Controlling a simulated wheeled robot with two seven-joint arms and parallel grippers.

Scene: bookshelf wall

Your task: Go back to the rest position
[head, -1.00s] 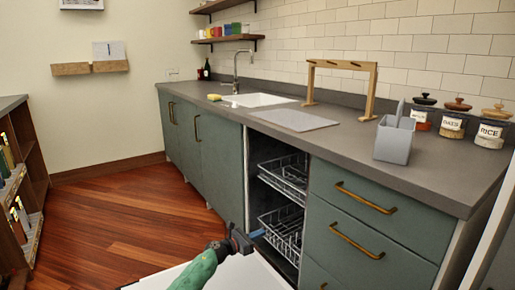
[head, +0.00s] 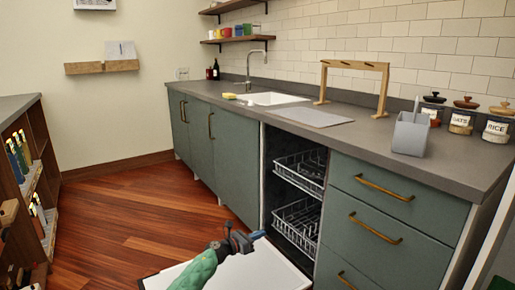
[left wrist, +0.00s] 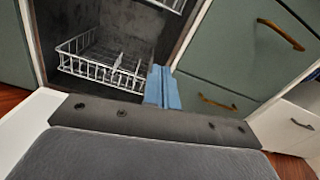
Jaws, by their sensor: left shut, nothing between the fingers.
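My left gripper (head: 258,235) comes in at the bottom middle of the head view. Its blue fingers are shut and empty, and they also show in the left wrist view (left wrist: 162,88). It is in the air above the white open dishwasher door (head: 270,272), in front of the dishwasher opening. The lower rack (head: 296,222) and upper rack (head: 302,170) are in the dishwasher and look empty. The lower rack also shows in the left wrist view (left wrist: 100,62). My right gripper is not in view.
Green drawers (head: 385,215) with brass handles stand right of the dishwasher. The counter (head: 345,140) carries a wooden rack (head: 352,66), a grey caddy (head: 409,136) and labelled jars (head: 461,116). A bookshelf (head: 40,160) stands at the left. The wooden floor (head: 130,205) between is clear.

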